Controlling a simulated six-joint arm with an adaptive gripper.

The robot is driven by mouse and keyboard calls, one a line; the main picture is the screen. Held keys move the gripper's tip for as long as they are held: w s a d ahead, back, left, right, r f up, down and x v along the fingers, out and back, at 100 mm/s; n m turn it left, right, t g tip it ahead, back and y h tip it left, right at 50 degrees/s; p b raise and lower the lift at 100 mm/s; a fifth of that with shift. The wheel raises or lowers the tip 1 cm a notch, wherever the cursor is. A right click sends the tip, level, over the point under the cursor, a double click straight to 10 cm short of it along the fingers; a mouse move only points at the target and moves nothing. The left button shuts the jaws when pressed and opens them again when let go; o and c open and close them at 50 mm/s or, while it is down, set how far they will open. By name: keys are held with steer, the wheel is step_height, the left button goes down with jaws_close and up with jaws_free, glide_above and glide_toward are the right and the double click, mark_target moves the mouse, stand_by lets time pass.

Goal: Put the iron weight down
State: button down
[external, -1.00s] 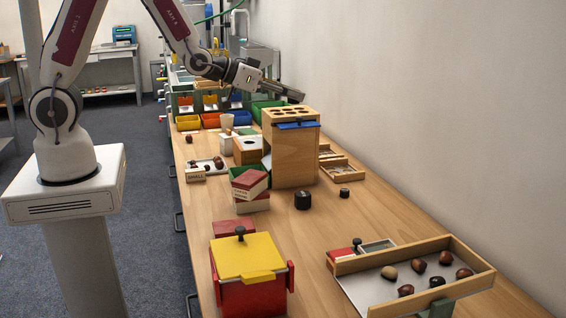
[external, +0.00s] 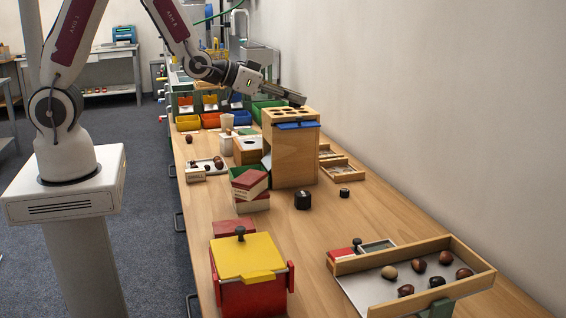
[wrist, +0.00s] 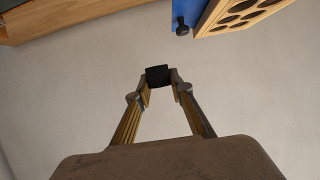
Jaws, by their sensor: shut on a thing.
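My gripper (wrist: 160,88) is shut on a small black block at its fingertips, the iron weight (wrist: 157,74), in the wrist view. In the external view my gripper (external: 298,99) is beside the top of the tall wooden box, by its far right corner; the weight is too small to make out there. A larger black weight (external: 302,201) and a smaller one (external: 345,192) stand on the table in front of the box.
The tall wooden box (external: 292,160) has holes in its top and a blue flap (external: 297,125). A tray of chestnuts (external: 358,286) and a yellow-lidded red box (external: 250,295) are nearer.

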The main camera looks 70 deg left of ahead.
steer(key=shift+d+f, duration=0.2)
steer(key=shift+f, duration=0.25)
steer(key=w+d+f+m+h, duration=0.1)
steer(key=w+d+f, duration=1.3)
steer(key=w+f, duration=0.1)
steer(key=shift+f, duration=0.3)
steer(key=shift+f, duration=0.1)
steer(key=shift+f, duration=3)
steer(key=shift+f, duration=0.1)
steer(key=shift+f, duration=1.8)
